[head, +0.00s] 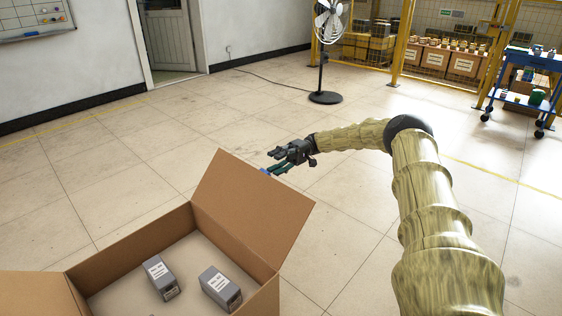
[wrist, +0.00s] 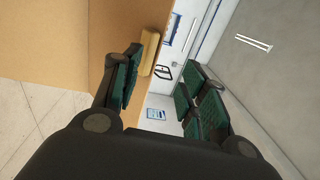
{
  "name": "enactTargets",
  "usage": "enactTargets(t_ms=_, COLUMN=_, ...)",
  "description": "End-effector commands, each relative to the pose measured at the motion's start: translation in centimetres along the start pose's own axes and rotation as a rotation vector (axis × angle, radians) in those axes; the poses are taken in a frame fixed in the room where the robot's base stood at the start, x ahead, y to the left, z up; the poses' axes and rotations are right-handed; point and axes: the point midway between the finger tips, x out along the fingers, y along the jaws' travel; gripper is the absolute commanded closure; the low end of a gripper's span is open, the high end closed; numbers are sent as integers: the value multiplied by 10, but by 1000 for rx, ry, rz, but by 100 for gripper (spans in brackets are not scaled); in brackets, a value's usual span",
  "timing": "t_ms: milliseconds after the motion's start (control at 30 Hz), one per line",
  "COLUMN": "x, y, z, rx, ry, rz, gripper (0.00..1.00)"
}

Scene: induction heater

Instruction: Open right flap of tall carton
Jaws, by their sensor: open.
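The tall carton (head: 127,243) stands open at the bottom of the head view. Its right flap (head: 252,208) rises from the far right edge, tilted up and outward. My gripper (head: 273,166) is beside the flap's upper edge in the head view, its jaws apart and empty. In the wrist view my gripper (wrist: 163,92) shows two separated fingers with green pads. Brown cardboard (wrist: 125,25) fills the upper left there, behind the left finger. Whether that finger touches the cardboard I cannot tell.
Two grey labelled boxes (head: 161,278) (head: 220,288) lie inside the carton. Another flap (head: 32,296) is folded outward at the left. A black standing fan (head: 326,60) and a blue cart (head: 522,85) stand farther back. The floor between is clear.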

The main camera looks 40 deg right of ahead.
Motion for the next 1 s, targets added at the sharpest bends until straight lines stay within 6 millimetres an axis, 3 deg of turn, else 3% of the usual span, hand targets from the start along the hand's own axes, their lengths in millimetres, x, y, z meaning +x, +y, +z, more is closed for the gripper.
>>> enactTargets(t_ms=200, x=-15, y=1, z=0, rx=0, ry=0, rz=0, gripper=57)
enactTargets(t_ms=567, x=-18, y=1, z=0, rx=0, ry=0, rz=0, gripper=57)
enactTargets(t_ms=800, x=-16, y=-18, z=0, rx=-1, ry=0, rz=0, gripper=100)
enactTargets(t_ms=1000, x=-12, y=-63, z=0, rx=0, ry=0, rz=0, gripper=100)
